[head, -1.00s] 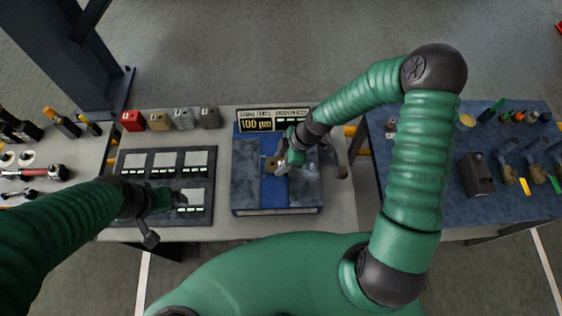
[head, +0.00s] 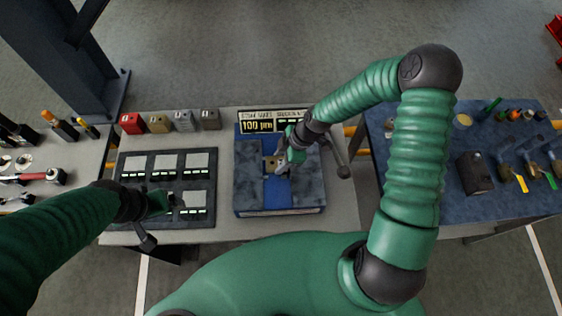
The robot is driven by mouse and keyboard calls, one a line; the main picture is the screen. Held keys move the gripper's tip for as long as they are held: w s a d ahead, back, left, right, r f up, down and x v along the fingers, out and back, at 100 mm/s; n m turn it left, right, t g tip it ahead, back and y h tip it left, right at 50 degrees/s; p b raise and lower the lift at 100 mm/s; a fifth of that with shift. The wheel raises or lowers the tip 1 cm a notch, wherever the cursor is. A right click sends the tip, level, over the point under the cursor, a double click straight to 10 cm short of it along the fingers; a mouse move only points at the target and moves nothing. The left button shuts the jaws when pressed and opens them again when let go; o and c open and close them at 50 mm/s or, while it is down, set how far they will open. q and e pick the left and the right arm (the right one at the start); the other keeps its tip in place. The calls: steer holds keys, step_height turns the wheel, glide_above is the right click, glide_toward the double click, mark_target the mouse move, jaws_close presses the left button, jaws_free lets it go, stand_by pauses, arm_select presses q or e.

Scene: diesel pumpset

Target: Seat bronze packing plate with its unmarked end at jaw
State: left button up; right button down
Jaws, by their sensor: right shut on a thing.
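My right gripper (head: 283,165) is over the blue fixture (head: 265,205) on the middle table, in the channel between two dark grey blocks. It is shut on a small bronze-coloured plate (head: 269,162), whose left part shows beside the fingers. The plate's marked end cannot be told, and I cannot tell whether it touches the fixture. My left gripper (head: 165,202) is over the dark tray (head: 172,220) at the left of the table; its fingers are too dark and small to read.
A row of red, brass and grey blocks (head: 158,123) stands behind the tray. A sign reading 100 µm (head: 257,126) stands behind the fixture. A blue table (head: 420,160) with tools is on the right.

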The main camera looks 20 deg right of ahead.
steer(key=shift+w+a+f, duration=0.1)
steer(key=shift+w+a, duration=0.1)
steer(key=shift+a, duration=0.55)
steer(key=shift+s+d, duration=0.15)
steer(key=shift+d, duration=0.4)
steer(key=shift+a, duration=0.8)
steer(key=shift+f+b, duration=0.2)
steer(key=shift+b, duration=0.1)
steer(key=c, duration=1.1)
jaws_free()
steer(key=shift+d, duration=0.35)
steer(key=shift+c, duration=0.2)
steer(key=o, duration=0.5)
steer(key=shift+d, duration=0.3)
steer(key=shift+a, duration=0.35)
steer(key=shift+r, duration=0.4)
arm_select(q)
steer(key=shift+w+a+f, duration=0.15)
steer(key=shift+a+f, duration=0.1)
steer(key=shift+a, duration=0.05)
arm_select(e)
steer(key=v, duration=1.6)
steer(key=shift+s, duration=0.25)
